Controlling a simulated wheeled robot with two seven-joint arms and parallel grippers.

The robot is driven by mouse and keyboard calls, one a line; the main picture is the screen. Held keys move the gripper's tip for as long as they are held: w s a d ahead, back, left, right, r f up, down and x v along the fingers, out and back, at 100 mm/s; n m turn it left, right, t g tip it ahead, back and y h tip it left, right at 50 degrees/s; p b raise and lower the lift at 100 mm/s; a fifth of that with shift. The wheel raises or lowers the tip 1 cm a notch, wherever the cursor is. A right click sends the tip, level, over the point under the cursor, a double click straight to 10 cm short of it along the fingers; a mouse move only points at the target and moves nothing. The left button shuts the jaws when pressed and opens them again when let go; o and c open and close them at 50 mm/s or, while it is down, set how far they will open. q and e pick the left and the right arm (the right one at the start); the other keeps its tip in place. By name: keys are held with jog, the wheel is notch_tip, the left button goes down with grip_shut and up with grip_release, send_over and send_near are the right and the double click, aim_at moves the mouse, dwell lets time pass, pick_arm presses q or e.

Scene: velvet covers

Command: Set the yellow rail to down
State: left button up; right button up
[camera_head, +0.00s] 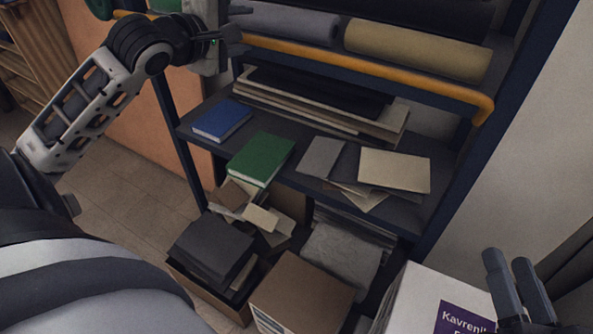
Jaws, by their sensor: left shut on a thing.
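The yellow rail (370,70) is a long bar with a bent right end, running across the front of the upper shelf. It lies just below the rolls of cloth. My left gripper (236,27) is at the rail's left part, at the top of the view, and is shut on the rail; the arm hides part of the rail there. A short piece of the rail shows again left of my arm. My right gripper (515,268) is at the lower right, far from the rail, with its two fingers apart and nothing seen between them.
A grey roll (290,23) and a beige roll (418,50) lie behind the rail. The shelf below holds a blue book (222,121), a green book (262,158) and loose sheets. Boxes stand underneath; a white box (418,300) is near my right gripper. A dark upright (500,130) bounds the right side.

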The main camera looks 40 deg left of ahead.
pick_arm(q)
jog(key=a+r+v, duration=0.1)
jog(key=v, duration=0.7)
jog(key=d+f+m+g+h+b, duration=0.1)
jog(key=d+f+m, duration=0.25)
jog(key=f, duration=0.85)
jog(key=d+f+m+g+b, duration=0.15)
jog(key=f+m, duration=0.35)
jog(key=f, duration=0.6)
jog(key=s+d+f+m+g+h, duration=0.1)
jog(key=s+d+f+m, duration=0.1)
jog(key=d+f+m, duration=0.3)
jog(key=s+d+f+m+g+h, duration=0.1)
jog(key=d+f+m, duration=0.3)
jog(key=d+f, duration=0.7)
jog(key=shift+s+d+f+m+h+b, duration=0.2)
jog(key=shift+s+m+h+b, duration=0.15)
jog(key=shift+s, duration=0.5)
pick_arm(e)
jog(key=shift+s+f, duration=0.15)
jog(key=shift+f, duration=1.4)
